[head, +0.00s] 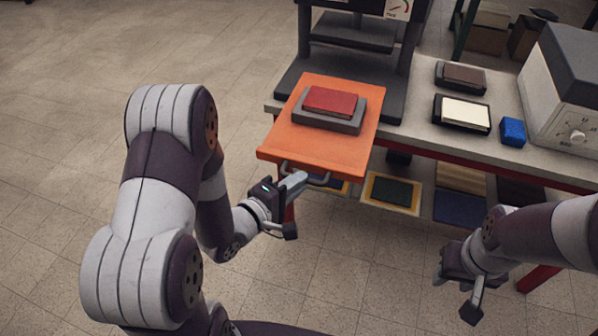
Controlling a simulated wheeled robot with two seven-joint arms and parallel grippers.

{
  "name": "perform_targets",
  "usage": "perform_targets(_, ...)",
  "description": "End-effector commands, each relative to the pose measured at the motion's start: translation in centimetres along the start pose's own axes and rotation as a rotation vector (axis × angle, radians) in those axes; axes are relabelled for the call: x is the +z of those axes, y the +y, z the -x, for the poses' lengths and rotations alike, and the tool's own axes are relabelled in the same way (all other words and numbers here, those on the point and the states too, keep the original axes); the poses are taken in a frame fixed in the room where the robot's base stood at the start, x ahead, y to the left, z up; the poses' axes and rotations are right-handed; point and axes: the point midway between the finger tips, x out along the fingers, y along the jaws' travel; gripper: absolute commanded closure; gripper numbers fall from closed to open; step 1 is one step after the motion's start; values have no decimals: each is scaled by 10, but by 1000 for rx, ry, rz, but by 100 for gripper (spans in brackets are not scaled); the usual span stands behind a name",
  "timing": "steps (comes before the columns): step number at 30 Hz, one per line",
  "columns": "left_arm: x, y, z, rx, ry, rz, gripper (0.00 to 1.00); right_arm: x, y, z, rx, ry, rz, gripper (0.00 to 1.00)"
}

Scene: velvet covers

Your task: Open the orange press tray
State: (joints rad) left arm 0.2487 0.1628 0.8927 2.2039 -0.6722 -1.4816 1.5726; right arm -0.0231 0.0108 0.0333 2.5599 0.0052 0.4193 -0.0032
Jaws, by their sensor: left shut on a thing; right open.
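The orange press tray (318,150) sticks out over the front edge of the table, out from under the dark press (340,60). A grey block (343,125) with a red book-like piece (331,101) on top rests on it. A metal bar handle (318,180) runs along the tray's front edge. My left gripper (296,182) is shut on the handle, and its fingers partly hide it. My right gripper (458,285) is open and empty, low at the right, apart from the table.
On the table right of the press lie a brown piece on a dark block (461,77), a cream piece on a dark block (462,113), a blue cube (513,131) and a grey machine with a dial (570,95). A lower shelf holds flat coloured panels (392,193). The floor at left is clear.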

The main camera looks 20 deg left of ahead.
Motion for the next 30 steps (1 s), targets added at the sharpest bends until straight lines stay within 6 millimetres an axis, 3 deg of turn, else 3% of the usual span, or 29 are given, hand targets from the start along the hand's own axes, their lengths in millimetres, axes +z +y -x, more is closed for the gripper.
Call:
perform_targets(17, 4, -3, 8, -2, -1, 1, 100, 0, 0, 2, 0, 0, 0, 57)
perform_targets(18, 4, -3, 8, -2, -1, 1, 76, 0, 0, 2, 0, 0, 0, 57)
perform_targets(20, 4, -2, 8, -2, -1, 1, 60, 0, 0, 2, 0, 0, 0, 57)
perform_targets(30, 3, -2, 12, -1, 1, 1, 60, 0, 0, 3, 0, 0, 0, 57)
